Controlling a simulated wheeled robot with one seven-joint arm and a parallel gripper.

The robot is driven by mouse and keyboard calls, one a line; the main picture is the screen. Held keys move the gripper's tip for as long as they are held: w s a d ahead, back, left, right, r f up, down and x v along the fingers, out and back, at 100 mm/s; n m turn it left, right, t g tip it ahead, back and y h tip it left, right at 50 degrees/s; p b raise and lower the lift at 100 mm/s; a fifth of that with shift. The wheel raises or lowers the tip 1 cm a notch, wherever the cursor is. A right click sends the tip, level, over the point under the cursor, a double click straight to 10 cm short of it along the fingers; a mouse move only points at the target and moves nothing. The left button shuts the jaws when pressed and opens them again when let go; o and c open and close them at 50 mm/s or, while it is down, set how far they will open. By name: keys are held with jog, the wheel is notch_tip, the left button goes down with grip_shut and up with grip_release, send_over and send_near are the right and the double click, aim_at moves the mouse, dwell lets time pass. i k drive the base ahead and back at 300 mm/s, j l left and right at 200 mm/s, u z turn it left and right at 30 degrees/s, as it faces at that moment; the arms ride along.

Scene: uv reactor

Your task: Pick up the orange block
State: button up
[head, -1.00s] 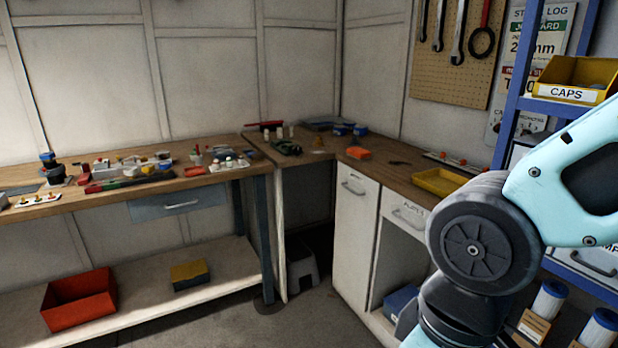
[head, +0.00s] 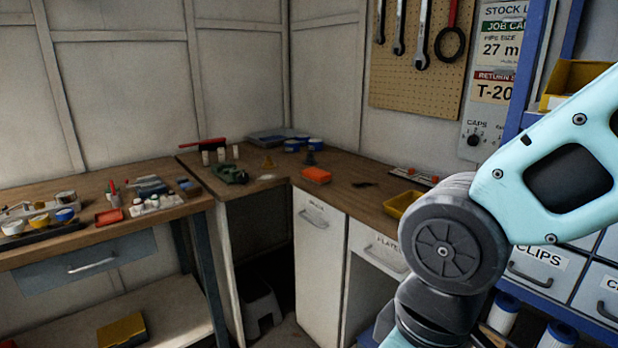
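The orange block (head: 316,175) lies on the wooden corner worktop (head: 350,199), above the white cabinet with a bar handle and near its front edge. Nothing covers it in the head view. My arm shows at the right of the view, well to the right of the block and nearer the camera. My gripper is outside the frame, so its state does not show.
A green tool (head: 230,174) lies left of the block. Blue tins (head: 292,145) stand behind it and a yellow tray (head: 402,204) sits to its right. A second bench (head: 90,222) with several parts is at left. Blue shelving stands at right.

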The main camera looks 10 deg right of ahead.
aim_at(319, 176)
jog(key=i+j, duration=0.25)
jog(key=i, duration=0.2)
jog(key=i+j+u, duration=0.1)
jog(key=i+j, duration=0.15)
jog(key=i, duration=0.25)
jog(key=i+j, duration=0.2)
jog(key=i, duration=0.25)
jog(key=i+j+u, duration=0.1)
jog(key=i, duration=0.4)
jog(key=i+j, duration=0.3)
jog(key=i, duration=0.2)
jog(key=u, duration=0.05)
